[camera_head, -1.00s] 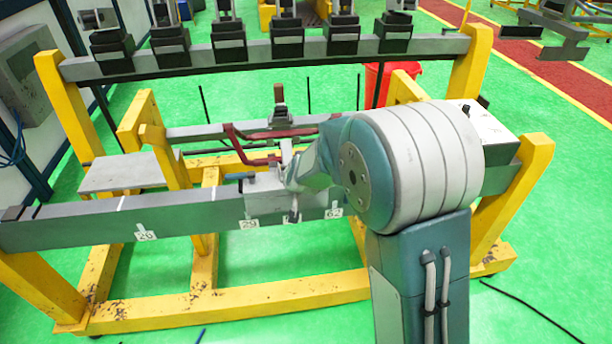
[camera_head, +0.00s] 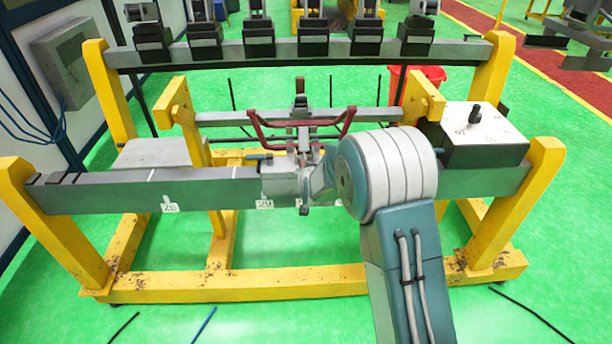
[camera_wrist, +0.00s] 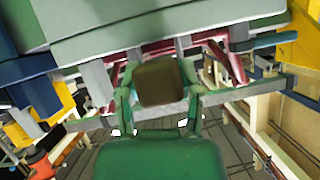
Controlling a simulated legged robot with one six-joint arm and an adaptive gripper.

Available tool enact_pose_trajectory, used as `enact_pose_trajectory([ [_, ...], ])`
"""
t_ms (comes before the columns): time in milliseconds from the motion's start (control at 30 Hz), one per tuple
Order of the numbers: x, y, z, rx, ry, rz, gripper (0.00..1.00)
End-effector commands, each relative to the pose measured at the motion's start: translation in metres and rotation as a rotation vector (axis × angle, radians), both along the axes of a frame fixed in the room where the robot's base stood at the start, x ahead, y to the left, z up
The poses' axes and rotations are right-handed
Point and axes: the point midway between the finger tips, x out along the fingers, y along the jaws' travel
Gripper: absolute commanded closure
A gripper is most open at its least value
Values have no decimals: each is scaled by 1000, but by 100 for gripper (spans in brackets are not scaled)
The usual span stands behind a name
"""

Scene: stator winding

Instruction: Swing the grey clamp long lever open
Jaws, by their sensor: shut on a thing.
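The grey clamp (camera_head: 292,172) sits on the front grey beam, below the dark red coil (camera_head: 342,125). My gripper is at the clamp in the head view, but my own arm partly covers it and its fingers are too small to make out there. In the wrist view the two green fingers of my gripper (camera_wrist: 159,94) stand on either side of a brown, block-like end, which I take to be the long lever (camera_wrist: 162,80), and are shut on it. The rest of the lever is hidden, so its angle cannot be told.
The front beam (camera_head: 110,193) rests on a yellow frame (camera_head: 230,285). A white-topped box (camera_head: 478,128) stands on the right and a grey plate (camera_head: 162,153) on the left. A rear beam (camera_head: 300,54) carries several black blocks. Green floor in front is mostly free.

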Motion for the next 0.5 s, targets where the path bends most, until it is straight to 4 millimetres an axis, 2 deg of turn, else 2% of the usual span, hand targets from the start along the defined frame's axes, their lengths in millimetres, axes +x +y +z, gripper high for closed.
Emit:
enact_pose_trajectory([
  [500,6,0,-20,0,-229,2,100],
])
